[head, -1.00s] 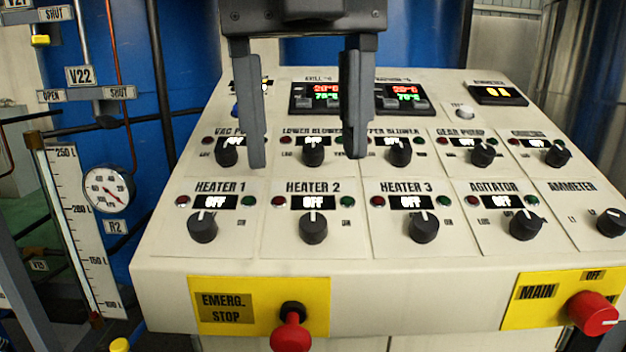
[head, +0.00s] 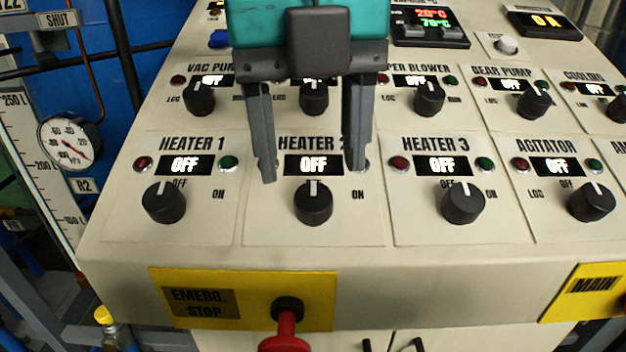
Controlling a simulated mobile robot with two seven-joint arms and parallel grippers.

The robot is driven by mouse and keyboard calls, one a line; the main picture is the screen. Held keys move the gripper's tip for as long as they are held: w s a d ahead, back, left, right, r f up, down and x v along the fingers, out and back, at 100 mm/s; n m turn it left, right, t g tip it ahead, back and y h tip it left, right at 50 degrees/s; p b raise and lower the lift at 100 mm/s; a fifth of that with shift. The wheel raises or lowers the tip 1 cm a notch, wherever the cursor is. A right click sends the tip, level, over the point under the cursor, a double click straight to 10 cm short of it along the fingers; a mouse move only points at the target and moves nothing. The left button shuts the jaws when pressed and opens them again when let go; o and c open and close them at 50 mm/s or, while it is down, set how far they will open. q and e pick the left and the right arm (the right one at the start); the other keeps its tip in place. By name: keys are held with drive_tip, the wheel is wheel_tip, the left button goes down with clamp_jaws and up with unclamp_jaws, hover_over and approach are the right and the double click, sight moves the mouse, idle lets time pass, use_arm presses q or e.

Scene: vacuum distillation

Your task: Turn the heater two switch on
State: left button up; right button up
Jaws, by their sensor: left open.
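The heater 2 switch (head: 313,203) is a black rotary knob on the sloping cream control panel (head: 230,258). Its white mark points straight up to OFF, and the heater 2 display (head: 313,165) above it reads OFF. My left gripper (head: 312,172) comes from the top of the head view with its two dark fingers apart, one on each side of the display. The fingertips lie just above the knob in the picture, and nothing is between them. The fingers cover the heater 2 lamps and part of its label. My right gripper is not in view.
The heater 1 knob (head: 164,202) and heater 3 knob (head: 462,203) flank it, both at OFF. A red emergency stop (head: 286,328) projects from the front edge below. The lower blower knob (head: 314,99) shows between the fingers. The agitator knob (head: 590,202) is at the right.

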sight(314, 194)
use_arm(q)
drive_tip(key=shift+f, duration=2.05)
drive_tip(key=shift+c, duration=0.3)
drive_tip(key=c, duration=1)
drive_tip(key=shift+d, duration=0.1)
drive_tip(key=shift+m, duration=0.3)
drive_tip(key=m+y, duration=0.2)
drive_tip(key=m, duration=0.3)
drive_tip(key=shift+d+b, duration=0.15)
drive_tip(key=shift+b, duration=0.15)
drive_tip(key=m+y, duration=0.1)
drive_tip(key=m, duration=0.1)
drive_tip(key=m+t, duration=0.1)
drive_tip(key=m, duration=0.2)
drive_tip(key=shift+s+d+t+y, duration=0.1)
drive_tip(key=shift+t+y, duration=0.2)
drive_tip(key=shift+y, duration=0.1)
drive_tip(key=shift+m+b, duration=0.3)
drive_tip(key=shift+m, duration=0.1)
